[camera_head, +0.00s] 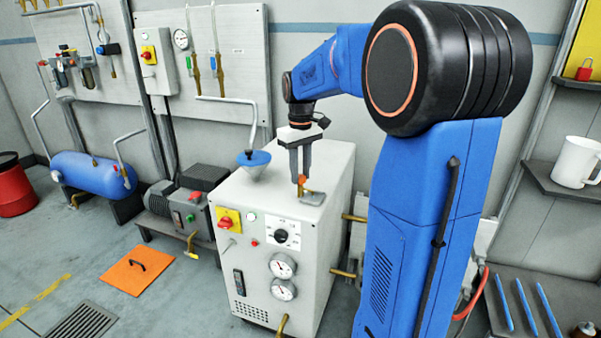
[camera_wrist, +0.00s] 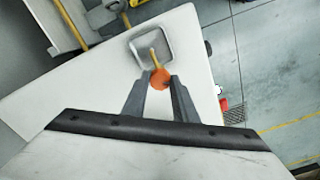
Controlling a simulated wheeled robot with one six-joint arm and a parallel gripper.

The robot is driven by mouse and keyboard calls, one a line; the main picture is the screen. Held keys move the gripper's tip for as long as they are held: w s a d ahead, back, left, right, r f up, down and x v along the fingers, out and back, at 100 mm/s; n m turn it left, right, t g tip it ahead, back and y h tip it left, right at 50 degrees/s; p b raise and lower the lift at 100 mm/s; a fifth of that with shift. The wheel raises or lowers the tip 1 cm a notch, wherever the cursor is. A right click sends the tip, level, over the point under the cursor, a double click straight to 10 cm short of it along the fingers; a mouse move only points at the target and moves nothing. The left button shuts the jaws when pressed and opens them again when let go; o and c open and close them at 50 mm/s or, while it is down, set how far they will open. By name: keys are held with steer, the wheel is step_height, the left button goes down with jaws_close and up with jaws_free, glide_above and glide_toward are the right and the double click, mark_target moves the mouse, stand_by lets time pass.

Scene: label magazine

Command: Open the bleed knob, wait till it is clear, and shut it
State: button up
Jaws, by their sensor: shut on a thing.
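The bleed knob (camera_wrist: 160,78) is a small orange round knob on top of the white cabinet (camera_head: 262,200). In the head view the knob (camera_head: 302,179) shows just under my fingertips, beside a small grey fitting (camera_head: 312,197). My gripper (camera_head: 299,172) points straight down over the cabinet top. In the wrist view my gripper (camera_wrist: 160,84) has its two grey fingers on either side of the knob, shut on it. A brass piece (camera_wrist: 153,55) runs from the knob into a grey square dish (camera_wrist: 152,44). I cannot see any liquid flowing.
The cabinet front carries a yellow-red switch (camera_head: 229,219), a dial (camera_head: 281,233) and gauges (camera_head: 283,266). An orange floor plate (camera_head: 138,270) lies at left. A white jug (camera_head: 577,161) stands on the right shelf.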

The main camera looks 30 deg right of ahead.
steer(key=m, duration=0.3)
steer(key=shift+m, duration=0.4)
steer(key=m, duration=0.3)
steer(key=shift+m, duration=0.3)
steer(key=m, duration=0.4)
steer(key=shift+m, duration=0.3)
steer(key=m, duration=0.3)
steer(key=shift+m, duration=0.3)
steer(key=m, duration=0.3)
steer(key=shift+m, duration=0.3)
steer(key=m, duration=0.3)
steer(key=shift+m, duration=0.4)
steer(key=m, duration=0.6)
steer(key=shift+m, duration=0.4)
